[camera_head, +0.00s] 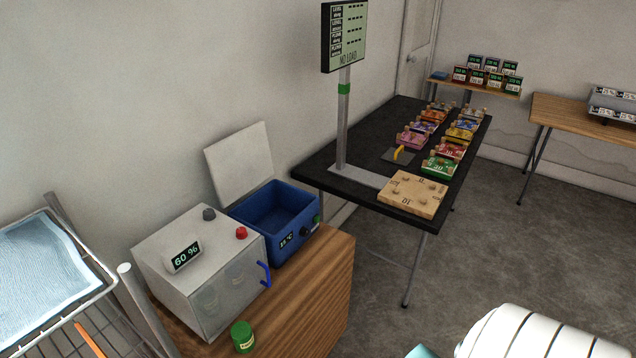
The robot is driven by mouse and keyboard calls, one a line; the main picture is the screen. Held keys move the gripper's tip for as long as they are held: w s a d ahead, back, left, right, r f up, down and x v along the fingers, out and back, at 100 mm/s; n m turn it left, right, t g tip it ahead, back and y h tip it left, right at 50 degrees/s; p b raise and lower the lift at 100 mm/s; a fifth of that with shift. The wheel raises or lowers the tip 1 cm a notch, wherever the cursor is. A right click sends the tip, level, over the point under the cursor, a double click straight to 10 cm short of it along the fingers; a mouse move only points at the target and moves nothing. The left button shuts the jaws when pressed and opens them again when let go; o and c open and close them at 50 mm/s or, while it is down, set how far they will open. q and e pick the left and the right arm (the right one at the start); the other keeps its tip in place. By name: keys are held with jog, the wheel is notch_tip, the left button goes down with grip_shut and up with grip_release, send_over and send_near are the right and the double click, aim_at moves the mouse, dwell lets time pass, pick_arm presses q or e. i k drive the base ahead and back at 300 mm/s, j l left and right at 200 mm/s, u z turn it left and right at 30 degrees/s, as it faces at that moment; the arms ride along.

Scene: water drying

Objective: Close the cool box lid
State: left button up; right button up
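The cool box (276,217) is a blue open-topped box with a temperature display and a dark knob on its front. It stands on the wooden cabinet, and its inside looks empty from here. Its pale grey lid (240,166) stands open, raised up behind the box and leaning back near the wall. Neither of my grippers shows in the head view, and nothing is touching the lid.
A white cabinet box (200,270) with a 60 % display stands left of the cool box. A green jar (242,337) sits on the wooden cabinet (310,300). A black table (370,135) with a scale stands right. A wire rack (60,280) is at left.

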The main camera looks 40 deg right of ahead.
aim_at(240, 162)
jog(key=z, duration=1.05)
